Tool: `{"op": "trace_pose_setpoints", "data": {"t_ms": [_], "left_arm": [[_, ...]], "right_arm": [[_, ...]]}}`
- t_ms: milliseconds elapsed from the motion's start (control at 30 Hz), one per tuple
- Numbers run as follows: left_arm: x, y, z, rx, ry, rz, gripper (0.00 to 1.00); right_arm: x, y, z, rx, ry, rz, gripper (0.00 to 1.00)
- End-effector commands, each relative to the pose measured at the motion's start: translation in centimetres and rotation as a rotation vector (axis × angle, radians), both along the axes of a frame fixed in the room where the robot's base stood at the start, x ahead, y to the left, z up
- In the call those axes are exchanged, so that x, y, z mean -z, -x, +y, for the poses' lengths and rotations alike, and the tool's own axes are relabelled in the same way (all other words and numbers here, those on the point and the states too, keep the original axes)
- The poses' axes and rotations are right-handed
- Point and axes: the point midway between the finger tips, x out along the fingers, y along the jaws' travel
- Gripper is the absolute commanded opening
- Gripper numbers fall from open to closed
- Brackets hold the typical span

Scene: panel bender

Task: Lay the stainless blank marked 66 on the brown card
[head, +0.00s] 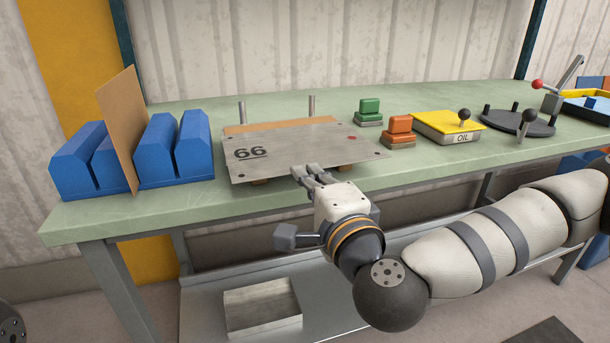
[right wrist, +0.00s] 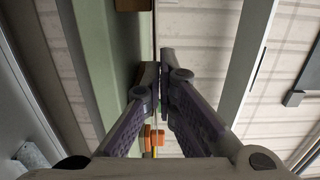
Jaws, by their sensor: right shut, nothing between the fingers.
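The stainless blank marked 66 (head: 300,150) lies nearly flat over the bench, raised on small wooden blocks (head: 259,182) at its front edge. It has a black 66 at its left and a red dot at its right. A flat brown strip (head: 290,124) shows behind its back edge; how far it runs underneath is hidden. A brown card (head: 121,125) stands upright between the blue blocks at left. My right gripper (head: 310,174) is shut at the blank's front edge, holding nothing. Its fingers (right wrist: 163,100) show close together in the right wrist view. My left gripper is out of view.
Two metal pegs (head: 312,105) stand behind the blank. Blue blocks (head: 180,150) are at left. Green (head: 369,110) and orange (head: 399,130) blocks, a yellow-topped OIL box (head: 447,126) and a dark round plate (head: 517,125) are at right.

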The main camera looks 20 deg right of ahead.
Motion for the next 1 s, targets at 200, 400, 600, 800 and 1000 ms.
{"op": "trace_pose_setpoints", "data": {"t_ms": [200, 400, 600, 800, 1000], "left_arm": [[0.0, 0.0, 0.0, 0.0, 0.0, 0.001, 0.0], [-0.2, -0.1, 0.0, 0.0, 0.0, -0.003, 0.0], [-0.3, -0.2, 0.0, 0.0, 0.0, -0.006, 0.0], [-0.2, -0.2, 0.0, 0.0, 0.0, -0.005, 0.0], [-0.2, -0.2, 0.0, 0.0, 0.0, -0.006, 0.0]], "right_arm": [[-0.1, 0.0, 0.0, 0.001, 0.0, -0.001, 0.0], [-0.2, -1.1, 0.1, 0.001, 0.003, -0.004, 0.0], [-0.1, -5.0, 0.3, 0.002, 0.003, -0.004, 0.0], [-0.1, -6.4, 0.4, 0.0, 0.0, -0.001, 0.0], [-0.1, -6.4, 0.4, 0.0, 0.0, -0.001, 0.0]]}}
